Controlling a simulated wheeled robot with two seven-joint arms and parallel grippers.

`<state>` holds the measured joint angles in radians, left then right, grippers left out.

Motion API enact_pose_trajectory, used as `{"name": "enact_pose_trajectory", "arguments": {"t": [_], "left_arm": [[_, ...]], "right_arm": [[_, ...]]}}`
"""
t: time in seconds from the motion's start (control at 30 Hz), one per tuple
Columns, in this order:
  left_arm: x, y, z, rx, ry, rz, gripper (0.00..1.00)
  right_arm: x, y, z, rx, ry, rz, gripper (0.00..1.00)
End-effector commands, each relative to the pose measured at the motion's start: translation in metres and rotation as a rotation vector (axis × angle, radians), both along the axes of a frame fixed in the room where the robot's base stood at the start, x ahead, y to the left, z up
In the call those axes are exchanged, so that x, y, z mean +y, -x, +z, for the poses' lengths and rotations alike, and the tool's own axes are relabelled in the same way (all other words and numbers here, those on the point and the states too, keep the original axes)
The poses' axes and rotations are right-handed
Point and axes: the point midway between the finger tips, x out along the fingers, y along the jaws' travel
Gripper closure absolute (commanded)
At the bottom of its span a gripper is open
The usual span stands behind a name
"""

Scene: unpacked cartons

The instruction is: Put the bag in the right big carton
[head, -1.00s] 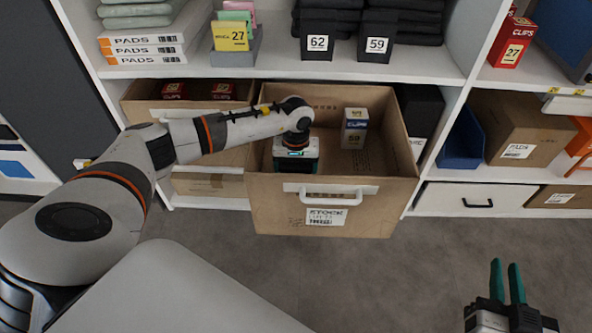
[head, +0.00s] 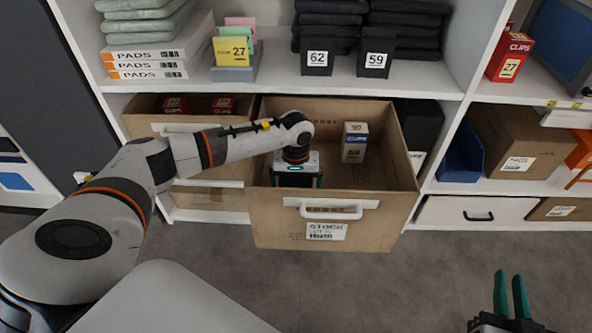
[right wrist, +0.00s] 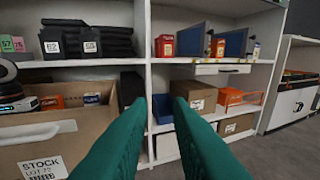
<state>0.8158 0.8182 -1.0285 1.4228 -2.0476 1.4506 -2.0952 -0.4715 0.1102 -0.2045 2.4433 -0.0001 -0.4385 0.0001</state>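The big brown open carton (head: 365,230) labelled STOCK juts out of the lower shelf, with a white handle on its front. It also shows in the right wrist view (right wrist: 85,140). A second open carton (head: 150,125) stands to its left, holding red boxes. My left gripper (head: 296,182) points down inside the STOCK carton, fingers apart; their tips are hidden by the front wall. I cannot make out a bag there or elsewhere. My right gripper (head: 511,296) is open and empty over the floor at lower right; its teal fingers also show in the right wrist view (right wrist: 160,110).
Inside the STOCK carton stands a white and blue box (head: 354,142). The upper shelf holds dark folded stacks (head: 405,35) and black tags. A blue bin (head: 462,150) and a closed brown box (head: 515,150) are right of the divider. The floor in front is clear.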

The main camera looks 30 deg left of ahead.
Motion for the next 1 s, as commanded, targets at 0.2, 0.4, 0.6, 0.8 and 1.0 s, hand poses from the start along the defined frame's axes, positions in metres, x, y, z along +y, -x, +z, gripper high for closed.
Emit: {"name": "enact_pose_trajectory", "arguments": {"t": [0.2, 0.4, 0.6, 0.8, 1.0], "left_arm": [[0.0, -0.001, 0.034, -0.004, 0.0, -0.002, 0.0], [0.0, -0.001, 0.075, -0.004, 0.0, -0.001, 0.0], [0.0, 0.0, 0.107, -0.002, 0.0, -0.001, 0.0], [0.0, 0.0, 0.121, -0.001, 0.001, -0.001, 0.0], [0.0, 0.0, 0.122, 0.001, 0.001, 0.0, 0.0]], "right_arm": [[-0.009, 0.011, -0.032, 0.219, 0.056, -0.016, 0.82], [-0.02, 0.033, -0.067, 0.465, 0.113, -0.032, 0.82], [-0.03, 0.056, -0.089, 0.652, 0.156, -0.045, 0.82], [-0.035, 0.069, -0.099, 0.738, 0.175, -0.05, 0.82], [-0.036, 0.071, -0.101, 0.75, 0.178, -0.051, 0.82]]}}
